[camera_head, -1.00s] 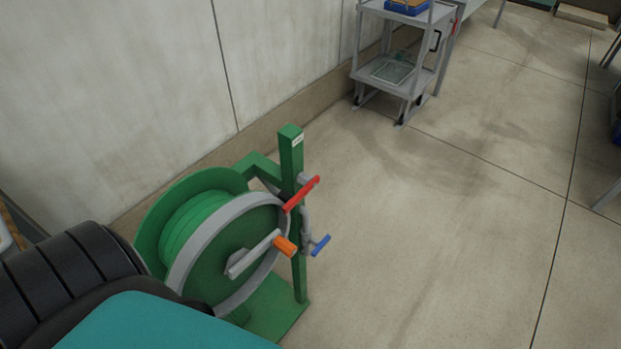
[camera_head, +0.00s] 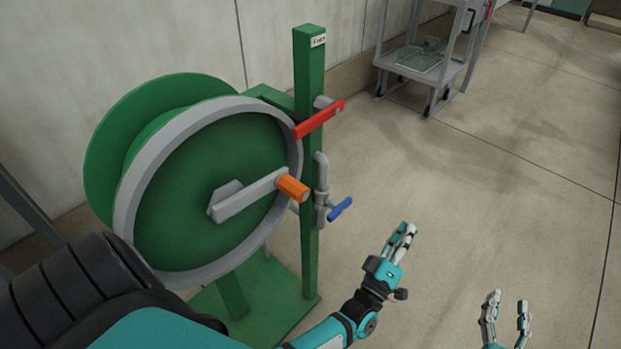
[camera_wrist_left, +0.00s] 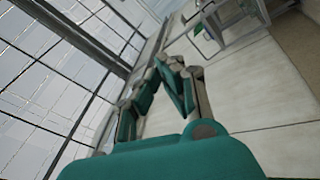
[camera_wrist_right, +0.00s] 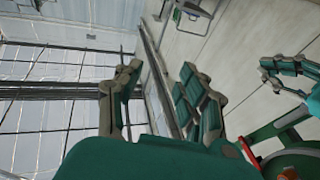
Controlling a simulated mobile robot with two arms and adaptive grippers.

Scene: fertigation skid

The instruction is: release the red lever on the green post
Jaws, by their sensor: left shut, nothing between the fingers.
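The red lever (camera_head: 320,119) sits high on the green post (camera_head: 311,65), slanting up to the right across its front. My left gripper (camera_head: 405,233) is shut and empty, to the right of the post and lower in the picture than the lever. Its fingers also show together in the left wrist view (camera_wrist_left: 172,72). My right gripper (camera_head: 506,302) is open and empty at the bottom right, farther from the post. Its fingers stand apart in the right wrist view (camera_wrist_right: 160,90). Neither gripper touches the lever.
A green hose reel (camera_head: 205,190) with a grey rim stands left of the post. Its crank has an orange handle (camera_head: 292,188) in front of the post. A blue valve handle (camera_head: 340,209) is below the lever. A grey cart (camera_head: 430,65) stands behind. The floor to the right is clear.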

